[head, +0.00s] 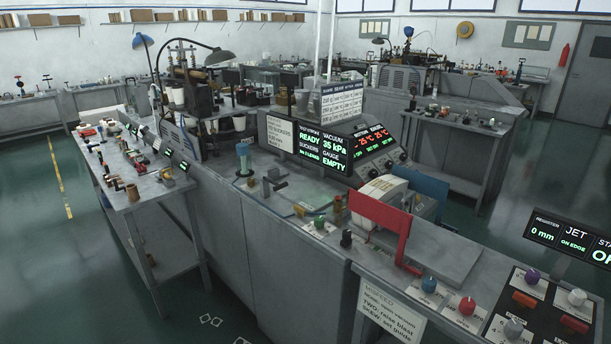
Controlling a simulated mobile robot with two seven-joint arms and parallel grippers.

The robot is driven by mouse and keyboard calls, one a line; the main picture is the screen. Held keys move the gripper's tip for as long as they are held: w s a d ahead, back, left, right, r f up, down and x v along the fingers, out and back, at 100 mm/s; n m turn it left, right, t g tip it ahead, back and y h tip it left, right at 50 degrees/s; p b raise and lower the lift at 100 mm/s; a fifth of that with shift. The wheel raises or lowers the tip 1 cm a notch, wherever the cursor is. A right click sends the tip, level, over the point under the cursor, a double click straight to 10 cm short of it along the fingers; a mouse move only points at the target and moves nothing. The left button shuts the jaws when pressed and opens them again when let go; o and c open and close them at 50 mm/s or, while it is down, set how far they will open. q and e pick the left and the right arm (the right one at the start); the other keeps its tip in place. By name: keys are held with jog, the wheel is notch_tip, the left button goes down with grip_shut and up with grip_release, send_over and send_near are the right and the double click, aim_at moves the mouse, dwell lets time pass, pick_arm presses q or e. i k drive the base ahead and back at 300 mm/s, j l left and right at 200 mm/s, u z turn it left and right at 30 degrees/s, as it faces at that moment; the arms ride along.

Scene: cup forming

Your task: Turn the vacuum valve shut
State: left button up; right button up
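Neither of my grippers is in the head view. A green knob (320,222) and a black knob (346,238) stand further left on the same bench. I cannot tell which knob is the vacuum valve. The vacuum display (334,147) reads 35 kPa, and the status display (310,140) beside it reads READY.
A red bent guard (380,211) stands up from the bench beside a flat grey plate (440,248). A white misfeed placard (388,312) hangs on the bench front. A dark panel (540,308) with several knobs is at the right. A side table (148,192) with tools stands left, with green floor around.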

aim_at(300, 211)
jog(key=i+j+z, duration=0.1)
jog(key=i+j, duration=0.55)
jog(key=j, duration=0.15)
jog(key=i+j+z, duration=0.15)
jog(key=i+j, duration=0.5)
jog(key=j, duration=0.2)
jog(key=z, duration=0.05)
